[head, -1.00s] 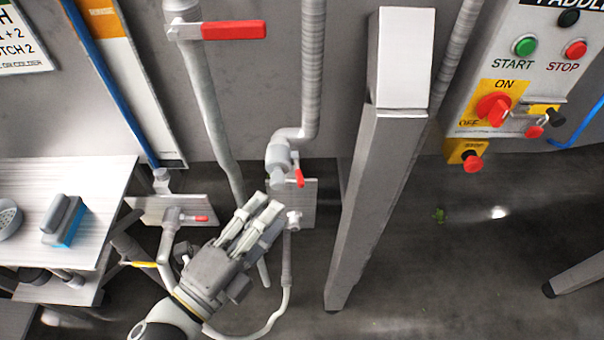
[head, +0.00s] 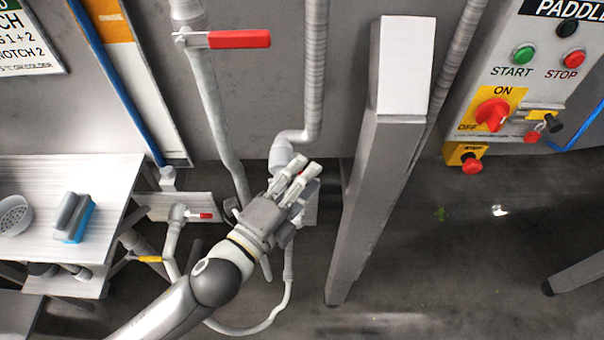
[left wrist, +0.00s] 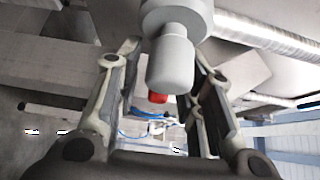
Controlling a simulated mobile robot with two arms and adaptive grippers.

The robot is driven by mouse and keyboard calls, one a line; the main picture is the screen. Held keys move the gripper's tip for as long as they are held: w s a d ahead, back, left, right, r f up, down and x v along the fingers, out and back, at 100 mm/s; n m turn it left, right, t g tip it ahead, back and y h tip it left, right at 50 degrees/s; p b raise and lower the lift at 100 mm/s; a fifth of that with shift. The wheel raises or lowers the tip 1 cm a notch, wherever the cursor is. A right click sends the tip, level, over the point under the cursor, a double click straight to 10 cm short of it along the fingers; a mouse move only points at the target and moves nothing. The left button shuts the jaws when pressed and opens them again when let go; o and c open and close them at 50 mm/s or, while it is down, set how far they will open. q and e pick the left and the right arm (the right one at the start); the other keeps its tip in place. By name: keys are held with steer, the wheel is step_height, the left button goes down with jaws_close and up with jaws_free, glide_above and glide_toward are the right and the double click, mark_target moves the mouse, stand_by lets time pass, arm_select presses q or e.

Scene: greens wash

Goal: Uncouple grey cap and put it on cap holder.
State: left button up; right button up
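The grey cap (left wrist: 170,65) shows in the left wrist view as a smooth light-grey cylinder on the end of a thicker grey fitting (left wrist: 175,12). My left gripper (head: 303,172) is open at the lower end of the grey pipe (head: 292,137) in the head view. In the left wrist view its two fingers stand on either side of the cap, with gaps visible, so I see no grip on it. In the head view the gripper hides the cap. I cannot make out the cap holder. My right gripper is in neither view.
A slanted steel post (head: 385,180) stands just right of the gripper. A red-handled valve (head: 238,39) is above it. A control panel (head: 520,85) is at right.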

arm_select(q)
steer(key=shift+c, duration=0.4)
jaws_close()
